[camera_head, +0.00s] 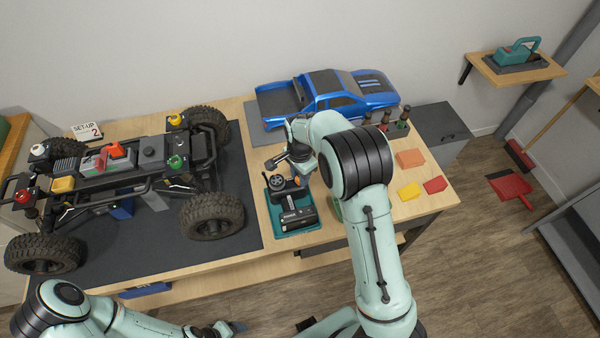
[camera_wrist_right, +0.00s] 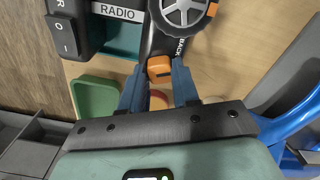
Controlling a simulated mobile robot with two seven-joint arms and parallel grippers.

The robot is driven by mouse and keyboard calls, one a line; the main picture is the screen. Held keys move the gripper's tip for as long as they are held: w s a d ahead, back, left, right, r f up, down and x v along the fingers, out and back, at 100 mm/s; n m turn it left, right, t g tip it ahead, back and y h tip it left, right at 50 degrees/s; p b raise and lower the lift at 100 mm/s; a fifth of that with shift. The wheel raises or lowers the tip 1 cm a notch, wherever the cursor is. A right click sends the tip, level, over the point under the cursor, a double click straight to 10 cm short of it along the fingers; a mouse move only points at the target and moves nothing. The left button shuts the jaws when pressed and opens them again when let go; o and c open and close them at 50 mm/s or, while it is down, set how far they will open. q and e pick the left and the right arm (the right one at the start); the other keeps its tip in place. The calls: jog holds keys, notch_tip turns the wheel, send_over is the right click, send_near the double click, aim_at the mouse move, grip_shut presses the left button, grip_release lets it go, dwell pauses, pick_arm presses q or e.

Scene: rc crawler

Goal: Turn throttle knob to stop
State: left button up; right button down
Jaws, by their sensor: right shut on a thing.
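The radio transmitter (camera_head: 291,216) lies in a teal tray on the workbench in the head view. In the right wrist view its body (camera_wrist_right: 148,45) shows with a grey wheel (camera_wrist_right: 184,10) and the word BACK beside it. A small orange knob (camera_wrist_right: 159,66) sits on its edge. My right gripper (camera_wrist_right: 158,80) is shut on the orange knob, with a blue finger on each side. In the head view the right wrist partly covers this spot. My left gripper (camera_head: 236,327) is low at the bottom edge, away from the bench; its jaws are unclear.
The crawler chassis (camera_head: 125,165) stands on a dark mat to the left. A blue truck body (camera_head: 325,97) lies behind the transmitter. Orange, yellow and red pieces lie to the right. A green tray (camera_wrist_right: 95,97) is close to my right fingers.

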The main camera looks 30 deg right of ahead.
pick_arm(q)
jog(key=shift+w+r+p, duration=0.6)
jog(key=shift+w+r, duration=0.3)
jog(key=shift+r, duration=0.05)
pick_arm(e)
jog(key=shift+m, duration=2.2)
jog(key=c, duration=0.8)
grip_release()
pick_arm(q)
jog(key=shift+w+r+p, duration=0.5)
jog(key=shift+w+r, duration=0.2)
jog(key=shift+w, duration=0.1)
pick_arm(e)
notch_tip(320, 180, up, 13)
jog(key=shift+r, duration=0.2)
